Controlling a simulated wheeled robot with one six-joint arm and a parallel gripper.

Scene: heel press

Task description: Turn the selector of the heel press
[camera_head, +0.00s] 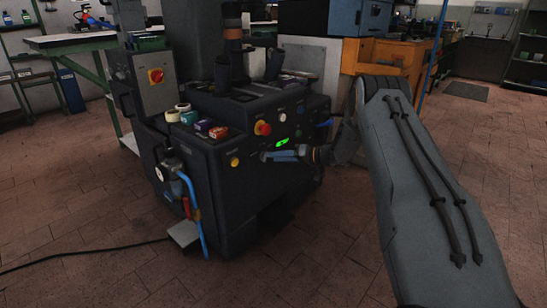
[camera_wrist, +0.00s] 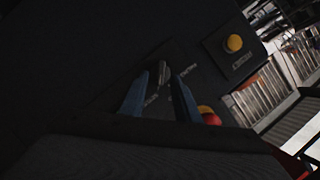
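The heel press (camera_head: 222,190) is a dark machine left of centre in the head view, with buttons on its front panel. My gripper (camera_head: 267,156) has blue fingers and is at that front panel, below the green lit display (camera_head: 282,143). In the wrist view my gripper (camera_wrist: 159,82) is open, with a clear gap between its fingers. The selector (camera_wrist: 162,73), a small pale metal lever, stands between the fingertips. I cannot tell whether either finger touches it. Small white lettering shows on the panel around it. In the head view I cannot make out the selector.
A red knob on yellow (camera_head: 263,128) sits above left of my gripper, and a yellow button (camera_head: 234,161) to its left. Small boxes (camera_head: 204,126) and rolls lie on the press's ledge. A cable (camera_head: 90,252) crosses the floor at left. The floor in front is clear.

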